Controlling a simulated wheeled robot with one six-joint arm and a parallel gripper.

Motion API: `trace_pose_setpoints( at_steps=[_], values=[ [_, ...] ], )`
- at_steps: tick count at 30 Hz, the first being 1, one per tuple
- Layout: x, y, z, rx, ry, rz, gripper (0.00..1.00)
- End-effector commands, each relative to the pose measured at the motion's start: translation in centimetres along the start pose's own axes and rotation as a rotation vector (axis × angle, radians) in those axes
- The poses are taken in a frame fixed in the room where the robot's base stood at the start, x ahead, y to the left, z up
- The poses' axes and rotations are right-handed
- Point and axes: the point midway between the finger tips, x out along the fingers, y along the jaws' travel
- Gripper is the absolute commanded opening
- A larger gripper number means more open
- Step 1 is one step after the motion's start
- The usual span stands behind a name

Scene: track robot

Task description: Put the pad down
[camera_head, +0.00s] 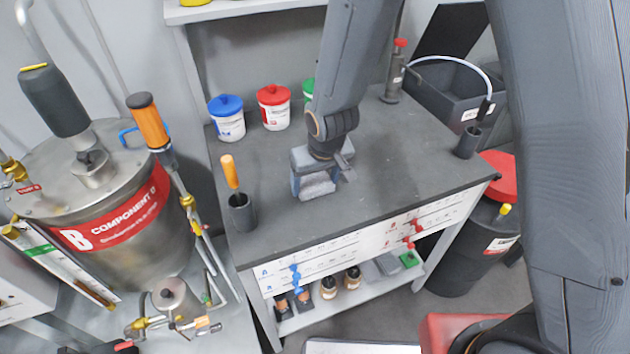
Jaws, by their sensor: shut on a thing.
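The pad (318,187) is a small light-grey block at the middle of the dark grey worktable (395,160). My gripper (318,170) reaches down over it from above and is shut on it. The gripper's jaw parts cover the pad's upper side, so only its lower front shows. The pad is at or very near the table surface; I cannot tell whether it touches.
A cup with an orange-handled tool (241,210) stands left of the gripper. Blue-lidded (227,118) and red-lidded (273,107) tubs and a partly hidden green one stand behind. A black cup (467,142) stands at the right edge. Table between is clear.

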Motion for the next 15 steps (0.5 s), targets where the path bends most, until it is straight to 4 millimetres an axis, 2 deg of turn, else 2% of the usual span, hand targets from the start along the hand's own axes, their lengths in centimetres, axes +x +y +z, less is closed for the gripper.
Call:
trace_pose_setpoints(
  at_steps=[6, 7, 9, 10, 15],
  values=[
    [0.34, 0.02, 0.11, 0.000, -0.001, 0.000, 0.52],
    [0.29, 0.01, 0.11, 0.001, -0.001, 0.000, 0.77],
    [0.23, 0.01, 0.10, 0.001, -0.001, 0.000, 0.88],
    [0.23, 0.01, 0.10, 0.001, -0.001, 0.000, 0.92],
    [0.21, 0.00, 0.08, 0.000, -0.001, 0.000, 0.92]
  ],
)
